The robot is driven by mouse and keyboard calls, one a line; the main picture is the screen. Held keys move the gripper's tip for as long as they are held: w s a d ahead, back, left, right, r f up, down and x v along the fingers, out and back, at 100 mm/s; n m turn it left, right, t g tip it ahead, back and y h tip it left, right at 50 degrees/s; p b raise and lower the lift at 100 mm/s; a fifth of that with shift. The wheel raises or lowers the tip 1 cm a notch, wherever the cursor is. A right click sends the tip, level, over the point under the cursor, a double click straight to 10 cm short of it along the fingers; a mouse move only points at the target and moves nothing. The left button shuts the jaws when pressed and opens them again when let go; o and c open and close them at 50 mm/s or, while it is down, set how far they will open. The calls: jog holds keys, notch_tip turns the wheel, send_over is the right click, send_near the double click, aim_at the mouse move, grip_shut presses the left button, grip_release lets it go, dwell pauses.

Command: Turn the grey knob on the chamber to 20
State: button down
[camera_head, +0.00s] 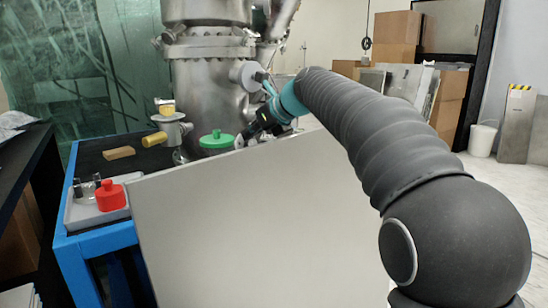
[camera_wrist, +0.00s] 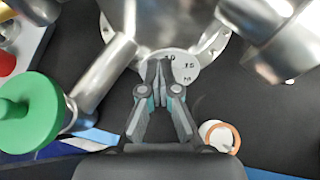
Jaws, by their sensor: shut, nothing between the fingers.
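The metal chamber (camera_head: 205,95) stands upright on a black-topped blue cart. In the wrist view, a pale grey round dial (camera_wrist: 188,74) with black numbers sits by the chamber's flange (camera_wrist: 205,40). My gripper (camera_wrist: 166,64) is shut, and its fingertips lie over the left part of this dial. I cannot tell whether they touch it. They cover part of the dial, and I cannot make out a pointer or its setting. In the head view, my gripper (camera_head: 241,141) is small and dark beside the chamber's lower part, right of a green-capped part (camera_head: 216,140).
The green part also shows at the wrist view's left (camera_wrist: 30,110). A white disc with an orange ring (camera_wrist: 219,135) lies right of my fingers. A yellow cylinder (camera_head: 155,139), a brown block (camera_head: 118,154) and a red container (camera_head: 110,195) are on the cart. A pale panel (camera_head: 260,220) stands in front.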

jog(key=shift+w+d+r+p, duration=0.15)
jog(key=shift+w+d+p, duration=0.35)
jog(key=shift+p, duration=1.45)
jog(key=shift+w+d+p, duration=0.2)
jog(key=shift+w+p, duration=0.1)
jog(key=shift+p, duration=0.65)
jog(key=shift+w+d+f+p, duration=0.1)
jog(key=shift+d+f+p, duration=0.05)
jog(key=shift+f+p, duration=0.2)
jog(key=shift+r, duration=0.1)
jog(key=shift+w+r+p, duration=0.15)
jog(key=shift+r+p, duration=0.25)
jog(key=shift+p, duration=0.15)
jog(key=s+d, duration=0.1)
jog(key=s+d+r, duration=0.2)
jog(key=d, duration=0.1)
jog(key=shift+s+d, duration=0.1)
jog(key=shift+s, duration=0.25)
